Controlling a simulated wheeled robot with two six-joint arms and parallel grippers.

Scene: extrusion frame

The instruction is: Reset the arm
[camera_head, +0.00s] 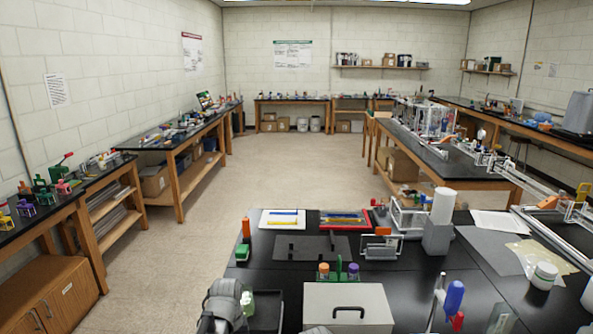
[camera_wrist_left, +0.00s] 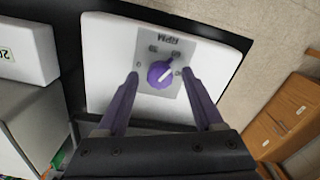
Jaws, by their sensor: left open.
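In the left wrist view a purple knob (camera_wrist_left: 160,74) with a light pointer line sits on a grey plate (camera_wrist_left: 145,45) marked RPM. The plate is on the face of a white box (camera_wrist_left: 102,62). My left gripper (camera_wrist_left: 160,76) is open, with its two purple fingers on either side of the knob in the picture. I cannot tell whether they reach as deep as the knob. In the head view part of my left arm (camera_head: 222,306) shows at the bottom left, with its fingers hidden. My right gripper is not in view.
A grey box with a black handle (camera_head: 348,306) stands at the front of the black bench (camera_head: 290,258). Behind it are a dark mat (camera_head: 312,247), a wire-framed device (camera_head: 380,246) and a white cylinder on a grey base (camera_head: 437,236). Floor (camera_head: 290,165) is open beyond.

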